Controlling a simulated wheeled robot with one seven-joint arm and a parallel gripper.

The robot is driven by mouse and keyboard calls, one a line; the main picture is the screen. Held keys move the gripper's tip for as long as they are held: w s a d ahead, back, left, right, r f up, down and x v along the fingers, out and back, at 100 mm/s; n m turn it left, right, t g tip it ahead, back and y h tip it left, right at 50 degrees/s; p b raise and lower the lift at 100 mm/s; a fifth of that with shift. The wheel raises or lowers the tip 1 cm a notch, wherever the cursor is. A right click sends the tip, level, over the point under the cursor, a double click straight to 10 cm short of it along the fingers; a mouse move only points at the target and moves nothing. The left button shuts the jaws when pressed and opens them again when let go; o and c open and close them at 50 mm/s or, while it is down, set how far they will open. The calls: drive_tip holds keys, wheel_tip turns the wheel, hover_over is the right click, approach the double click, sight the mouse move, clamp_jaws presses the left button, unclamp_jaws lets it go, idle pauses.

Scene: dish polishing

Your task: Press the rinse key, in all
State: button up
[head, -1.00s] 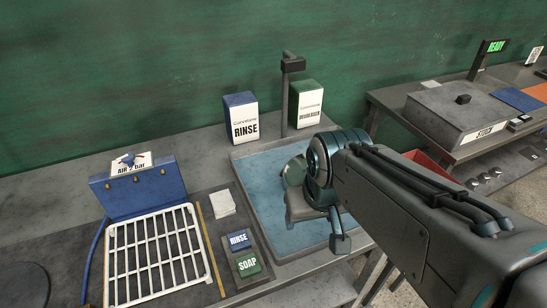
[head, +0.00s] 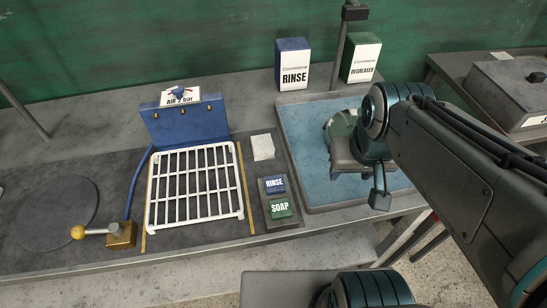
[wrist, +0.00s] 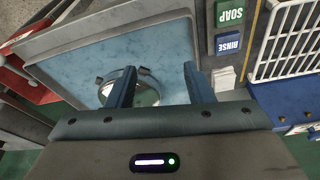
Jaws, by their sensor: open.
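The blue rinse key (head: 275,184) sits on a small dark panel beside the basin, with the green soap key (head: 280,208) just in front of it. In the wrist view the rinse key (wrist: 228,43) lies to the right of my fingers, below the soap key (wrist: 230,12). My gripper (wrist: 158,85) is open over the blue basin, its two blue fingers apart, and is clear of both keys. In the head view my wrist hides most of the fingers. A round, shiny-rimmed thing (wrist: 146,95) shows in the basin, partly behind the left finger.
The basin (head: 300,150) lies right of the keys. A white rack (head: 195,185) stands left, with a blue air box (head: 185,125) behind. A rinse carton (head: 293,64) and degreaser carton (head: 361,60) stand behind. A white cloth-like pad (head: 263,147) lies behind the keys.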

clamp_jaws()
idle(1.4)
